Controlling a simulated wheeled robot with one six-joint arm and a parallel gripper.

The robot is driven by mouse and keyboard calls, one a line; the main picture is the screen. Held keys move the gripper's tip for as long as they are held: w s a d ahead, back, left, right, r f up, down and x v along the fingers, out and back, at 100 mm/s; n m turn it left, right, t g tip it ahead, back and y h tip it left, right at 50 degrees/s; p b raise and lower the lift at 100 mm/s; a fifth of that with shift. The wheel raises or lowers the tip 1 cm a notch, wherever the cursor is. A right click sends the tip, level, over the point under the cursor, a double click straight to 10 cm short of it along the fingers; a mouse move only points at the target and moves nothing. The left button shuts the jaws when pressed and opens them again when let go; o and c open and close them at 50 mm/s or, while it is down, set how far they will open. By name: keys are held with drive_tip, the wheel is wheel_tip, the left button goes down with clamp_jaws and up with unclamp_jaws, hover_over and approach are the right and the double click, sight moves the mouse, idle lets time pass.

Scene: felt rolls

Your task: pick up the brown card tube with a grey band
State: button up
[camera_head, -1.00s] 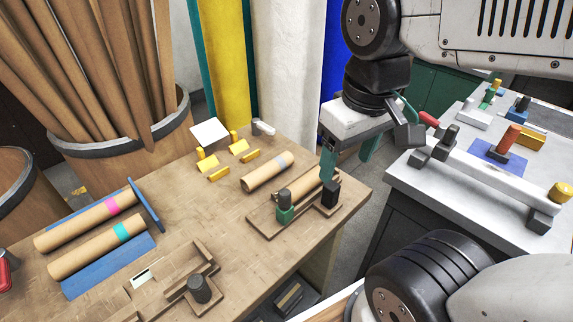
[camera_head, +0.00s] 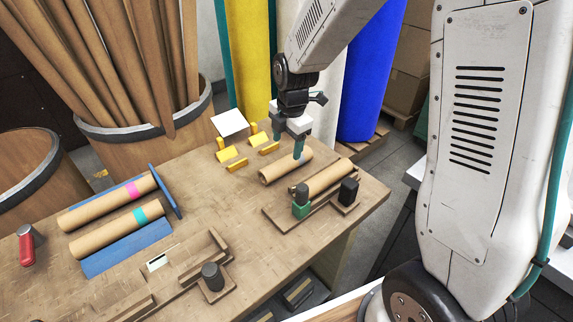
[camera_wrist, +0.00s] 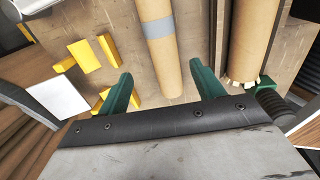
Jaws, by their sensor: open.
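The brown card tube with a grey band (camera_head: 273,173) lies on the wooden table. My gripper (camera_head: 287,147) is open and points down over this tube. In the wrist view the tube (camera_wrist: 164,60) runs between the two green fingers (camera_wrist: 163,82), with a gap on each side. I cannot tell exactly how high the fingertips are above the table.
A plain brown tube (camera_head: 330,176) lies close on the right in a wooden cradle, which also shows in the wrist view (camera_wrist: 252,45). Tubes with pink (camera_head: 110,203) and teal bands lie on blue further left.

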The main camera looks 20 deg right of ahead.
sight(287, 159)
wheel_tip(287, 159, down, 7)
drive_tip(key=shift+w+f, duration=0.1)
drive_tip(key=shift+w, duration=0.05)
drive_tip(key=c, duration=1.4)
drive_tip(key=shift+r, duration=5.05)
